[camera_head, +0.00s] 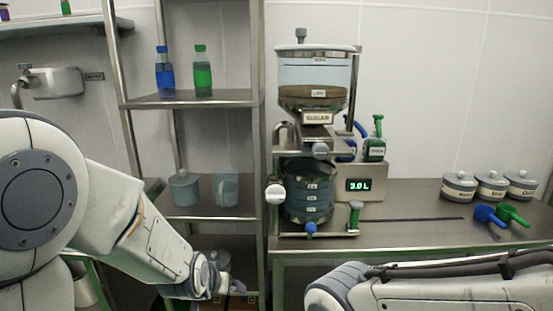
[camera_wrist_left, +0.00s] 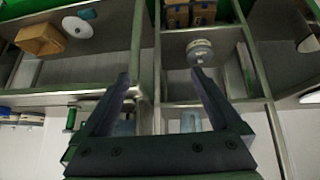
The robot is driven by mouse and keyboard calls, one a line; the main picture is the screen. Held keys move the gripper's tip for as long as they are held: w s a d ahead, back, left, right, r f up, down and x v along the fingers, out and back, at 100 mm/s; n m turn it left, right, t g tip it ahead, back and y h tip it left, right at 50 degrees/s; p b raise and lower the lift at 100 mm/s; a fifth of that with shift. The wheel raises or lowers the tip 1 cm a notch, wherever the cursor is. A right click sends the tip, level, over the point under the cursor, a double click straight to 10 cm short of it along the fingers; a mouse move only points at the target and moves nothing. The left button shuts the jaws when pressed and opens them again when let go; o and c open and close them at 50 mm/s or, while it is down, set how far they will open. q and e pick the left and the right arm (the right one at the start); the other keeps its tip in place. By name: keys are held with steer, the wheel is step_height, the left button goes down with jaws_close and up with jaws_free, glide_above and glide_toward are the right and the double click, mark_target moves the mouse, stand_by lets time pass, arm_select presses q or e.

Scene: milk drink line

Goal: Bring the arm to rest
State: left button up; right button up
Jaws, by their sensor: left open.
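My left arm comes in from the left in the head view and reaches down toward the steel shelf rack (camera_head: 215,212). In the left wrist view my left gripper (camera_wrist_left: 160,76) is open, its two dark fingers apart and nothing between them. Behind the fingers are shelf compartments, with a round pale lidded container (camera_wrist_left: 201,52) past the right finger. In the head view the fingers are too dim to make out clearly. Part of my right arm lies across the lower right of the head view; its gripper does not show.
A sugar dispenser (camera_head: 318,95) stands on the steel counter (camera_head: 400,215), with a clear measuring vessel (camera_head: 310,190) under it. Blue (camera_head: 487,214) and green (camera_head: 511,214) scoops lie near several lidded jars at right. Blue (camera_head: 164,75) and green (camera_head: 203,75) bottles stand on the rack. The middle counter is mostly clear.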

arm_select(q)
steer(key=s+a+f+g+y, duration=0.1)
steer(key=s+a+g, duration=0.45)
steer(key=s, duration=0.65)
steer(key=s+d+r+m+g+h+p, duration=0.1)
steer(key=s+d+r+m+p, duration=0.4)
steer(key=s+d+r, duration=0.5)
steer(key=s+d+m+g, duration=0.1)
steer(key=s+d, duration=0.2)
steer(key=shift+s+m, duration=0.15)
steer(key=shift+m, duration=0.25)
